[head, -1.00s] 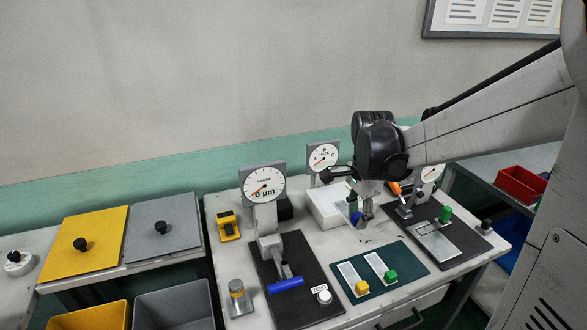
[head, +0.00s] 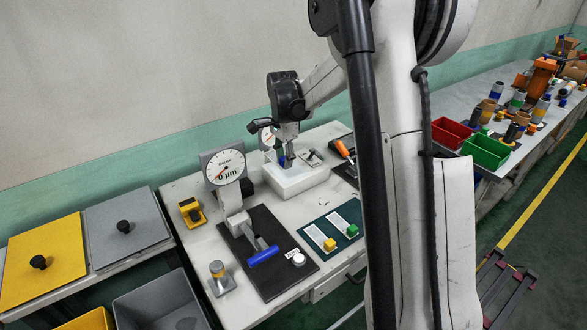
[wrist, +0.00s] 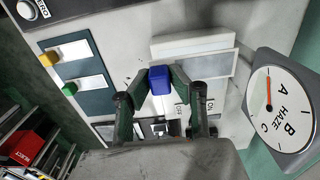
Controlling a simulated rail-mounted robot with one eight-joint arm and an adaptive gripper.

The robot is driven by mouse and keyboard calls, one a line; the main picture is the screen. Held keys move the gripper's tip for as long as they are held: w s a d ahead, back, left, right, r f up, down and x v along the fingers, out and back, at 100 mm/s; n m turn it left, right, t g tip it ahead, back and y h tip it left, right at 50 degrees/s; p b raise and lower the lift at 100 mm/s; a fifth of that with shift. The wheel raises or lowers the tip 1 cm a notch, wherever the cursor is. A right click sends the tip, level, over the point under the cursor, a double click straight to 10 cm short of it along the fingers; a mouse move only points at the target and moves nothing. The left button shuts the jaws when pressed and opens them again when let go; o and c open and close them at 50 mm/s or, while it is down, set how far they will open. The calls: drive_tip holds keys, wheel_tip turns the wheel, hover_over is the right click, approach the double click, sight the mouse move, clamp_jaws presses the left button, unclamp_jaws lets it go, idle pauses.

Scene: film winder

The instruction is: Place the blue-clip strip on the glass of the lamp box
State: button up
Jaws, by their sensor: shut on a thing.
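My gripper (head: 288,160) is shut on the blue clip (wrist: 158,80) of the strip, which sits between the two fingertips (wrist: 160,95) in the wrist view. The white lamp box (head: 298,183) stands on the bench, and my gripper is over it in the head view.
A green mat (head: 336,240) holds strips with a yellow clip (head: 330,244) and a green clip (head: 352,231). A dial gauge (head: 224,167) stands on a black mat left of the lamp box. The haze dial (wrist: 285,107) is close at the right in the wrist view.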

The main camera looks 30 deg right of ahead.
hover_over(294, 176)
wheel_tip(294, 176, down, 3)
drive_tip(key=shift+d+f, duration=0.1)
drive_tip(key=shift+f+p, duration=0.5)
drive_tip(key=shift+f, duration=1.45)
drive_tip(key=shift+f, duration=0.1)
drive_tip(key=shift+f, duration=0.1)
drive_tip(key=o, duration=0.9)
drive_tip(key=shift+o, duration=0.2)
